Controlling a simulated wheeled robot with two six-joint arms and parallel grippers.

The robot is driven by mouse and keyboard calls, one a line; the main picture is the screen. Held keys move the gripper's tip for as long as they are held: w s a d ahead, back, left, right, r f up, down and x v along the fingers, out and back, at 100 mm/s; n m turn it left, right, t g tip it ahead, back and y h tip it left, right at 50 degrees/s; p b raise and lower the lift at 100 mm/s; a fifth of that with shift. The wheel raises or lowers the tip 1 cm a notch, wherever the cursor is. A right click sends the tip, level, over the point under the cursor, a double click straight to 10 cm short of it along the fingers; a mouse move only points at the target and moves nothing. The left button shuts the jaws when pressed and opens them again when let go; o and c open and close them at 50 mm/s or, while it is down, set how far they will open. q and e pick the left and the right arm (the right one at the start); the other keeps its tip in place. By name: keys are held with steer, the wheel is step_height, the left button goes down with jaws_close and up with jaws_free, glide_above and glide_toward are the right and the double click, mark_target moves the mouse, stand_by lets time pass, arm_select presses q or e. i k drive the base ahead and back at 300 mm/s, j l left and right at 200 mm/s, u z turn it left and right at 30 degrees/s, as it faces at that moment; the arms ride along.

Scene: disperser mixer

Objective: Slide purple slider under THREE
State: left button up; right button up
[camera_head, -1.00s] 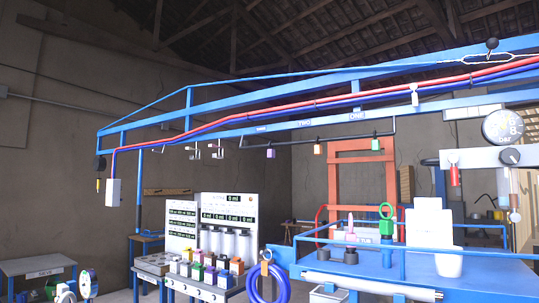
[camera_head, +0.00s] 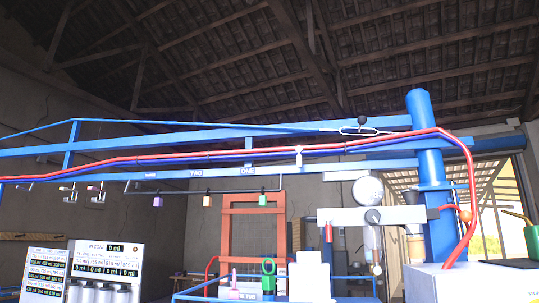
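The purple slider (camera_head: 157,201) hangs from a thin dark rail (camera_head: 230,192) under the blue overhead beam. An orange slider (camera_head: 206,201) and a green slider (camera_head: 262,200) hang on the same rail to its right. On the beam above are small white labels: a leftmost one too small to read clearly (camera_head: 151,176), TWO (camera_head: 196,174) and ONE (camera_head: 247,170). In the picture the purple slider appears below and slightly right of the leftmost label. Neither of my grippers is in view.
A blue post (camera_head: 430,190) carries the beam at right, with red and blue hoses along it. A gauge (camera_head: 368,190) and a grey bar hang near it. A white dispenser panel (camera_head: 105,265) stands at lower left. An orange frame (camera_head: 227,235) stands behind the rail.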

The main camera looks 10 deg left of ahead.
mark_target(157, 201)
steer(key=i+j, duration=0.15)
steer(key=i+j+z, duration=0.1)
steer(key=j, duration=0.25)
steer(key=j+z, duration=0.1)
steer(key=j, duration=0.45)
steer(key=k+j+z, duration=0.1)
steer(key=j, duration=0.4)
steer(key=k+j+z, duration=0.1)
steer(key=j, duration=0.45)
